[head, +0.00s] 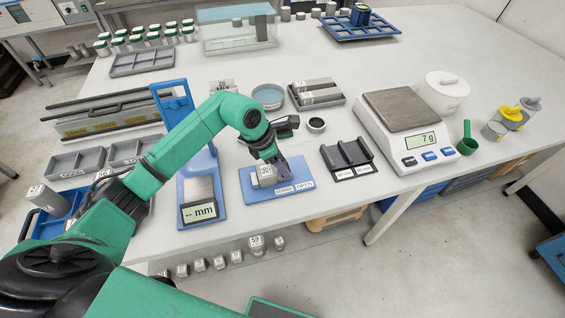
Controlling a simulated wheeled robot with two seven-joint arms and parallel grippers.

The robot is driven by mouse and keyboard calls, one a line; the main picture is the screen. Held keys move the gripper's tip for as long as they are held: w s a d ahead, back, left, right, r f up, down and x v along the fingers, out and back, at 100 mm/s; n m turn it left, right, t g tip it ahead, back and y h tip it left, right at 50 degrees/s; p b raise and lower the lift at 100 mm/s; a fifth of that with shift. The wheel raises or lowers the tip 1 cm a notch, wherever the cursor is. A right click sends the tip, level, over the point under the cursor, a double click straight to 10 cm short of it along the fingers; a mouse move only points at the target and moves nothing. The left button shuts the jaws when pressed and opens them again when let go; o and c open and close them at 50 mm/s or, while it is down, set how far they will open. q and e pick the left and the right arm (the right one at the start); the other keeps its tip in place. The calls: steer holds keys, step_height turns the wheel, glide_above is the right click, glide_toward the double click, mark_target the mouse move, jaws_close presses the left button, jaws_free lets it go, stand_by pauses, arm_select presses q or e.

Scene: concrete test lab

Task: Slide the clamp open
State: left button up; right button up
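The clamp fixture is a blue base plate (245,187) near the front edge of the table. A grey labelled block (262,172) sits on it. Its front edge carries two white labels, and the right one reads OPEN (304,187). My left gripper (284,172) points down over the right part of the plate, close beside the block. The gripper hides the sliding part of the clamp, and I cannot tell whether its fingers are open or touch it. My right gripper is out of view.
A blue-framed gauge with a "-- mm" display (199,212) stands left of the plate. A black slotted rack (347,157) stands to the right, then a scale (405,120) reading 7 g. A small round cup (316,125) sits behind. The table front is clear.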

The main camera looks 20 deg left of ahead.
arm_select(q)
jaws_close()
steer(key=shift+w+d+b, duration=0.45)
steer(key=shift+w+d, duration=0.05)
steer(key=shift+d, duration=0.25)
steer(key=shift+w+d+b, duration=0.4)
steer(key=shift+w+d, duration=0.05)
steer(key=shift+d, duration=0.25)
steer(key=shift+d+r, duration=0.1)
steer(key=shift+o, duration=2.4)
jaws_free()
steer(key=shift+o, duration=0.9)
steer(key=shift+d, duration=0.1)
